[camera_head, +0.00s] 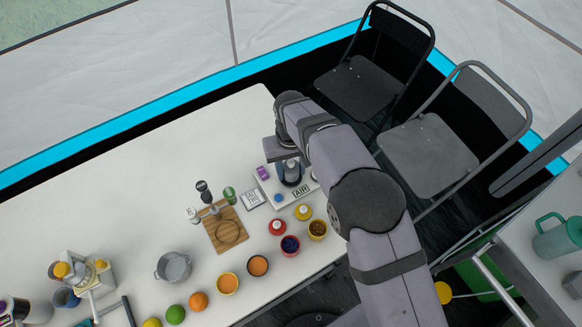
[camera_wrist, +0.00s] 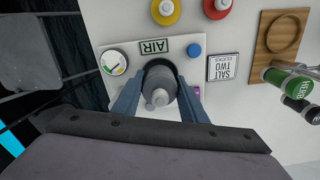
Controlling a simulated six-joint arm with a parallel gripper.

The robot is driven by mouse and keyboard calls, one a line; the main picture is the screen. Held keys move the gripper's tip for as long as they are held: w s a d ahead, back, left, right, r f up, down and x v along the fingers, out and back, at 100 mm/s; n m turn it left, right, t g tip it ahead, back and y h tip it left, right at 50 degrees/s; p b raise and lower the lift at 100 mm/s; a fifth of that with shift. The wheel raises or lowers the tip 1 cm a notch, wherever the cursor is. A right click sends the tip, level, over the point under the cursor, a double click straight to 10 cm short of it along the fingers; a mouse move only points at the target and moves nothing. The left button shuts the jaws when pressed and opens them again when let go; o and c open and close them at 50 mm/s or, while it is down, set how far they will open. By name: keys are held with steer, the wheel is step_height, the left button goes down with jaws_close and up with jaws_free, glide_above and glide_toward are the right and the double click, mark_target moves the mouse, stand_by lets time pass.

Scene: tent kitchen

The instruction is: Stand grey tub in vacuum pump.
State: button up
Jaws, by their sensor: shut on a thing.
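The vacuum pump (camera_head: 271,187) is a white box on the table below my gripper (camera_head: 289,170). In the wrist view the pump (camera_wrist: 135,62) shows an AIR label, a round gauge, a blue button and a dark round opening. The grey tub (camera_wrist: 158,79), with a pale knob, is between the two blue-grey fingers of my gripper (camera_wrist: 158,104), which is shut on it. The tub overlaps the dark opening. I cannot tell whether its base is inside or just above it. In the head view my wrist covers most of the tub.
Red and yellow pots (camera_head: 277,227) and several bowls stand along the table's near side. A metal pot (camera_head: 173,267) is further left.

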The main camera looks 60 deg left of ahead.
steer(key=shift+f+b, duration=0.35)
steer(key=shift+f, duration=0.3)
steer(key=o, duration=0.5)
steer(key=shift+o, duration=0.2)
steer(key=shift+r, duration=0.15)
steer(key=shift+r+p, duration=3.65)
steer(key=shift+r, duration=1.8)
